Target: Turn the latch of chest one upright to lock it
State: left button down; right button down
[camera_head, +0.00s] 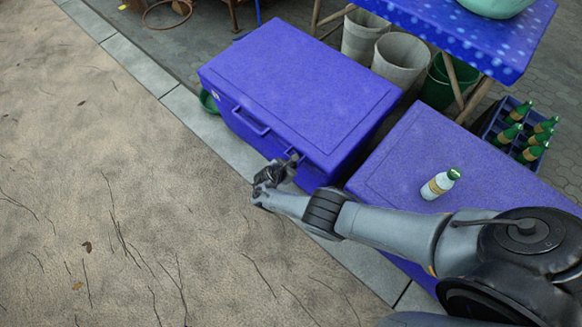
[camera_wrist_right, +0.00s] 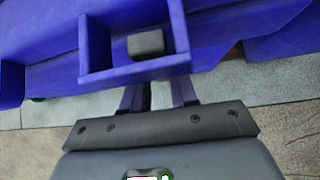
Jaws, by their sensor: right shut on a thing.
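A blue chest (camera_head: 300,90), with its lid down, stands in the middle of the head view; I take it as chest one. My right gripper (camera_head: 289,164) is at the right part of its front face, to the right of the front handle (camera_head: 250,122). The latch (camera_wrist_right: 95,45) shows in the right wrist view as a blue rectangular frame around a dark grey block (camera_wrist_right: 146,43). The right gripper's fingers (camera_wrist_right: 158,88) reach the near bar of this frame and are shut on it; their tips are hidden. The latch's exact tilt is unclear. My left gripper is out of view.
A second blue chest (camera_head: 395,170) stands to the right with a white bottle (camera_head: 440,184) on its lid, close to my right arm. A crate of green bottles (camera_head: 520,130), buckets (camera_head: 402,62) and a blue table (camera_head: 470,30) stand behind. The sandy ground (camera_head: 110,180) at left is open.

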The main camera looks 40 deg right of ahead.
jog(key=shift+d+n+g+b, duration=0.1)
jog(key=shift+n+g+b, duration=0.2)
jog(key=shift+g+b, duration=0.3)
jog(key=c, duration=1.2)
grip_release()
jog(key=o, duration=0.3)
jog(key=shift+d, duration=0.15)
jog(key=shift+w, duration=0.1)
